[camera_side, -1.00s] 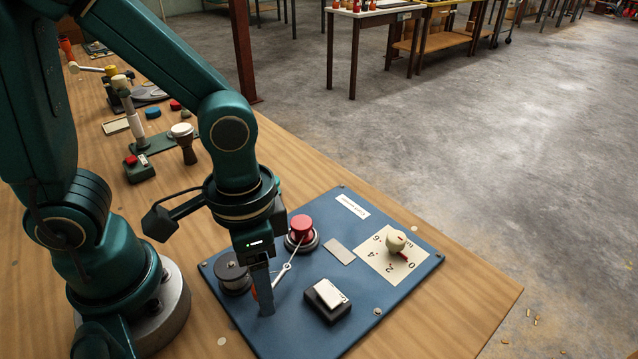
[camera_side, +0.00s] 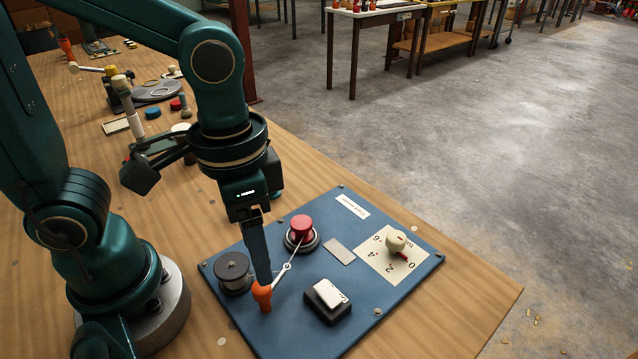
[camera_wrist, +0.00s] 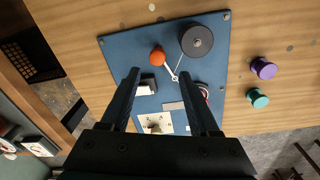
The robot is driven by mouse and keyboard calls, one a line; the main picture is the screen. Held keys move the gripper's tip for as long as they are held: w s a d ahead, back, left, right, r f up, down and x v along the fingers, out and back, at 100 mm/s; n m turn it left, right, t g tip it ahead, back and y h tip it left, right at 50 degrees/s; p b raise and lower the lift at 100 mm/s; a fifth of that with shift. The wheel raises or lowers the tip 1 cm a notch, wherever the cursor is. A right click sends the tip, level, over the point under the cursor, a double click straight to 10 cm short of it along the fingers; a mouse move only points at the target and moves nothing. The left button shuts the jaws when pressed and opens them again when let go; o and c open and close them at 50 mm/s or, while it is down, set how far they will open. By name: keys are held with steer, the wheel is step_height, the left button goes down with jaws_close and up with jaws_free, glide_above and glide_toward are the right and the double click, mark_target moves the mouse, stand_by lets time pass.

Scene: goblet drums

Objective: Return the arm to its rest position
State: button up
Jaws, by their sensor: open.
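My gripper (camera_side: 258,255) hangs pointing down over the blue panel (camera_side: 375,308). In the wrist view my gripper (camera_wrist: 160,75) has its two dark fingers wide apart with nothing held between them. An orange knob (camera_side: 263,299) on a pale metal lever (camera_side: 283,271) is by the fingertips in the side view, and in the wrist view the orange knob (camera_wrist: 157,57) shows clear beyond them. My arm is bent above the bench, with the wrist over the panel's left-back part.
The panel carries a red button (camera_side: 301,228), a dark spool (camera_side: 232,271), a black-and-white block (camera_side: 327,299) and a numbered dial (camera_side: 397,242). Purple (camera_wrist: 263,68) and teal (camera_wrist: 258,98) pieces stand beside it. Several items crowd the bench's far end; the wooden bench edge (camera_side: 480,272) is clear.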

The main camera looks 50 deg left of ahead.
steer(key=a+r+n+t, duration=0.3)
steer(key=a+r+t, duration=0.2)
steer(key=a, duration=0.2)
steer(key=shift+w+y, duration=0.3)
steer(key=shift+w, duration=0.05)
